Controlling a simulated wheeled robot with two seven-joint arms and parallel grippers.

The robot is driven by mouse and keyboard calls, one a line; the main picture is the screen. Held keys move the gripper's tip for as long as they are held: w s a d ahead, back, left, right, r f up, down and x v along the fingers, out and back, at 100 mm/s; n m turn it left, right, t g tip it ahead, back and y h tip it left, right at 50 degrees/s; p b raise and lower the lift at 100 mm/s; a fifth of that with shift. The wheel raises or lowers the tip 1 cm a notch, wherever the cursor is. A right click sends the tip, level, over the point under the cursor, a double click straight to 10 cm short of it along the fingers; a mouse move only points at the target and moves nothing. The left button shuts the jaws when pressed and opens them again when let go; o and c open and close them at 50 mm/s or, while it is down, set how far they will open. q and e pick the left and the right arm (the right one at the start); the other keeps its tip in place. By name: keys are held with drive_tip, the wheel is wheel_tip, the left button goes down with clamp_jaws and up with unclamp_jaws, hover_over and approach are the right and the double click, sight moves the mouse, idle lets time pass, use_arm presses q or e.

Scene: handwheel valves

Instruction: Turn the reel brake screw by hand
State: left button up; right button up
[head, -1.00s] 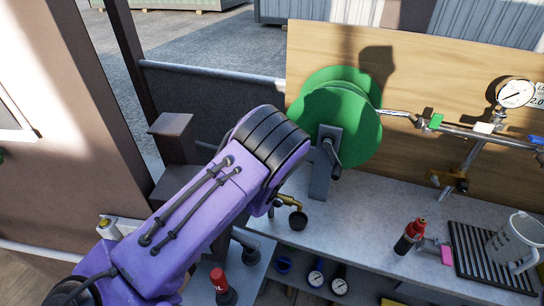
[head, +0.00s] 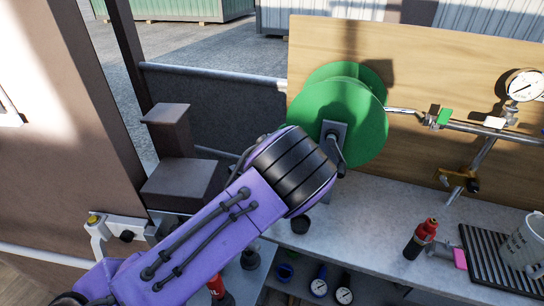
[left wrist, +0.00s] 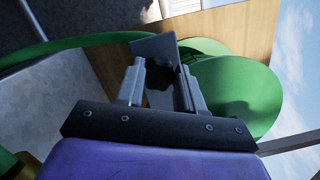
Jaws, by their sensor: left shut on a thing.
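The green hose reel (head: 355,125) stands on the bench against a wooden board, with a grey support post and a dark crank handle (head: 337,158) on its near face. It also shows in the left wrist view (left wrist: 240,90). There, my left gripper (left wrist: 160,92) has its two grey fingers on either side of a dark knob, the brake screw (left wrist: 161,76), in front of the grey bracket (left wrist: 152,48). The fingers are shut on it. In the head view my purple left arm hides the gripper and the screw. My right gripper is not in view.
On the bench to the right are a red and black bottle (head: 421,240), a black ribbed tray (head: 480,262) and a clear jug (head: 524,246). A pipe with a pressure gauge (head: 524,86) runs along the board. Several gauges sit on a shelf below. A brown post (head: 168,150) stands left.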

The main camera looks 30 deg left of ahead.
use_arm(q)
drive_tip(key=o, duration=0.8)
